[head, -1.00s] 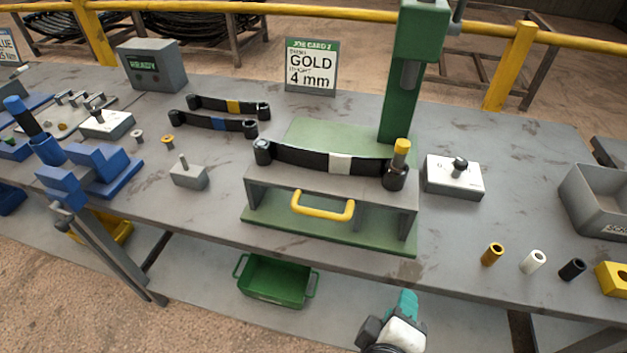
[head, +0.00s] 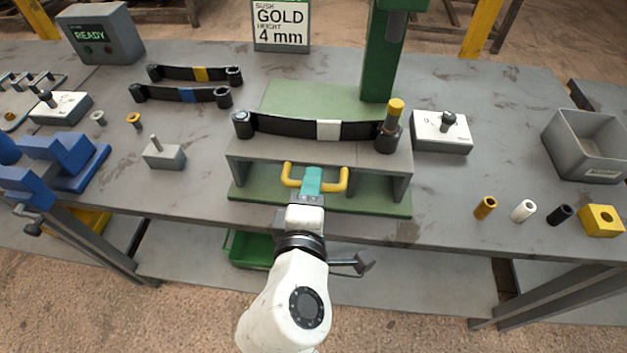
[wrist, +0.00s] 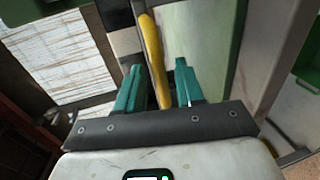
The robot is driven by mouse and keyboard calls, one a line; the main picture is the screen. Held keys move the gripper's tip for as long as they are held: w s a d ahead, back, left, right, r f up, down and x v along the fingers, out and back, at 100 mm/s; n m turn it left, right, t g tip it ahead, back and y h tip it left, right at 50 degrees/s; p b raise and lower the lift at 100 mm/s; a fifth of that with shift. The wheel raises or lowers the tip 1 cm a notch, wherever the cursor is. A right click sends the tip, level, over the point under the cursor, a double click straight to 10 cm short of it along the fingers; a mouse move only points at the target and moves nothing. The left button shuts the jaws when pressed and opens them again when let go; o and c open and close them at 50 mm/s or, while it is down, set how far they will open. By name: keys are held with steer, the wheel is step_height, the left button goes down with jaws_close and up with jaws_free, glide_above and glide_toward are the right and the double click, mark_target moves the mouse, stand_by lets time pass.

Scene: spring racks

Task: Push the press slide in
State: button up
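The press slide (head: 245,153) is a grey carriage on a green base (head: 384,209) in front of the green press column (head: 382,58). A black leaf spring with a white band (head: 276,126) lies on top, and a gold bush (head: 396,107) stands at its right eye. The slide's yellow handle (head: 341,180) faces me. My gripper (head: 313,175) is at the middle of this handle. In the wrist view, the teal fingers of my gripper (wrist: 159,82) are open, one on each side of the yellow handle (wrist: 151,45), with gaps showing.
Two more leaf springs (head: 192,96) lie at the back left. A white box with a black knob (head: 440,132) stands right of the slide. Loose bushes (head: 523,210) and a yellow block (head: 601,221) lie at the front right. A green bin (head: 246,248) sits below the bench.

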steer(key=shift+w+d+f, duration=0.1)
steer(key=shift+w+f, duration=0.1)
steer(key=shift+w, duration=0.5)
steer(key=shift+c, duration=0.3)
jaws_close()
